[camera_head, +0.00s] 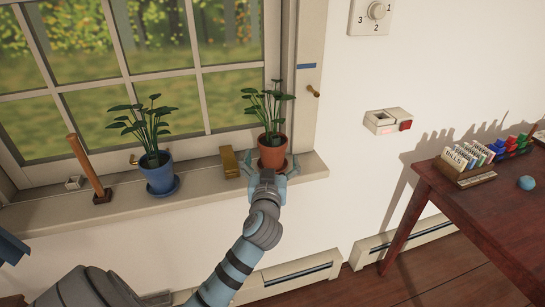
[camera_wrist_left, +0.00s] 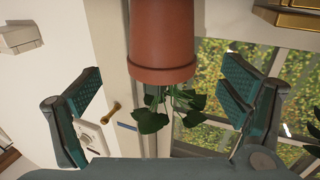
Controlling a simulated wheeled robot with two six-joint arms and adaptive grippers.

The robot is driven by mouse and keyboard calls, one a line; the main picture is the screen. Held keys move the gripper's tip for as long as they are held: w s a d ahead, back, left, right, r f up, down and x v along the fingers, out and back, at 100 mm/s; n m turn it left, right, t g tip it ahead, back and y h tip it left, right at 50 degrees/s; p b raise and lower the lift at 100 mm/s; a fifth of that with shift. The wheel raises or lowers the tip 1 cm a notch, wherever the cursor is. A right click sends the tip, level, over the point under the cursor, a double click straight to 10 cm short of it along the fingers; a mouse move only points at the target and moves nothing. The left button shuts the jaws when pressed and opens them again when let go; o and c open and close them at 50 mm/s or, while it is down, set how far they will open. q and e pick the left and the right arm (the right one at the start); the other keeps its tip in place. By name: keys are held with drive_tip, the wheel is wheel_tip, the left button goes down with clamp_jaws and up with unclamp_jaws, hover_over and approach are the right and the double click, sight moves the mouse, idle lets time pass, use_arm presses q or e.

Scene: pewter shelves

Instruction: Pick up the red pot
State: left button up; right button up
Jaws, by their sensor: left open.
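The red pot (camera_head: 271,152) is terracotta-coloured, holds a leafy green plant, and stands upright on the windowsill at its right end. My left gripper (camera_head: 273,166) is at the pot, with its fingers spread to either side. In the left wrist view the red pot (camera_wrist_left: 162,45) appears upside down between the two open fingers of the gripper (camera_wrist_left: 163,92), with a visible gap on each side. The pot's lower part is partly hidden by the gripper in the head view. My right gripper is not in view.
A blue pot (camera_head: 157,174) with a plant stands left on the windowsill (camera_head: 215,187). A brass block (camera_head: 229,163) sits close left of the red pot. A brown-handled tool (camera_head: 88,168) stands farther left. A dark red table (camera_head: 480,205) with card holders is at the right.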

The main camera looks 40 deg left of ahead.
sight(273, 144)
use_arm(q)
drive_tip(key=x, duration=0.3)
drive_tip(key=b+x, duration=0.1)
drive_tip(key=x, duration=0.3)
drive_tip(key=shift+s+a+f, duration=0.1)
drive_tip(key=shift+f, duration=0.1)
drive_tip(key=shift+s, duration=0.1)
drive_tip(key=c, duration=1.8)
drive_tip(key=shift+r, duration=0.15)
drive_tip(key=shift+c, duration=0.8)
drive_tip(key=shift+r, duration=0.1)
